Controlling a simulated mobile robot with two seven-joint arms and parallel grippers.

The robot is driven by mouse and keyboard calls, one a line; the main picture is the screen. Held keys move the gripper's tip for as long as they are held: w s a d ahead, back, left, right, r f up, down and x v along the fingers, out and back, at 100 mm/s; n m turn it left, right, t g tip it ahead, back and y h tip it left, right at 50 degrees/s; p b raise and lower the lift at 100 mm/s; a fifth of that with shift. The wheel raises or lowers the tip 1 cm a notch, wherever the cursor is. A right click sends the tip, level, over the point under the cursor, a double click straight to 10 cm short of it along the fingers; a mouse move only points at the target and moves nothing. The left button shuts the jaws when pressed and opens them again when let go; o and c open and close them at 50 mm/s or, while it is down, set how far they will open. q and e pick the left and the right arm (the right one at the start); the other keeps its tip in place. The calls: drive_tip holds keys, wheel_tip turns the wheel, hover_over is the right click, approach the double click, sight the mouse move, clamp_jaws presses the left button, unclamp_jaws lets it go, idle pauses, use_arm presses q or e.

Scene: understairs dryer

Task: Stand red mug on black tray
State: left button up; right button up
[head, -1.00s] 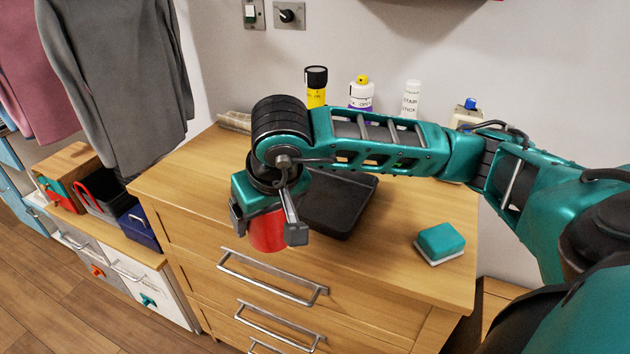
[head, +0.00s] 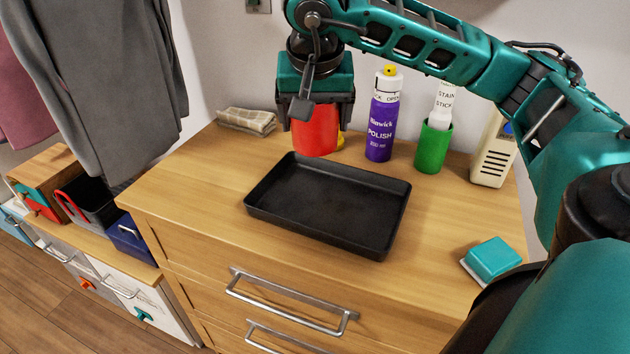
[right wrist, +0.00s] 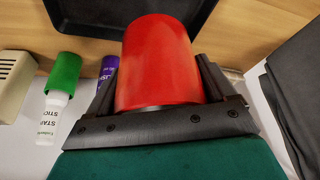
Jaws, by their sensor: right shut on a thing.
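The red mug (head: 315,136) is held by my right gripper (head: 315,112) above the back of the chest top, behind the tray's back edge in the head view. The gripper points down and is shut on the mug; its two fingers also show on either side of the mug (right wrist: 158,62) in the right wrist view. The black tray (head: 312,234) is empty, with a low rim, and lies flat on the wooden chest. Its edge also shows at the top of the right wrist view (right wrist: 90,18). My left gripper is not in view.
A purple polish bottle (head: 381,128), a green-based stain stick (head: 433,146) and a cream container (head: 493,152) stand at the back right. A folded cloth (head: 247,121) lies at the back left, a teal sponge (head: 491,258) at the right. Something yellow is mostly hidden behind the mug.

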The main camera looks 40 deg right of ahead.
use_arm(q)
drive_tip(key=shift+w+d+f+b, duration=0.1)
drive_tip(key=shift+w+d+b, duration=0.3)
drive_tip(key=shift+b, duration=0.3)
use_arm(e)
wheel_tip(320, 180, down, 12)
drive_tip(key=shift+r, duration=0.1)
drive_tip(key=o, duration=0.8)
drive_tip(key=shift+f, duration=0.2)
drive_tip(key=shift+o, duration=1.4)
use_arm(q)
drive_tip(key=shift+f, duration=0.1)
use_arm(e)
drive_tip(key=shift+r, duration=0.1)
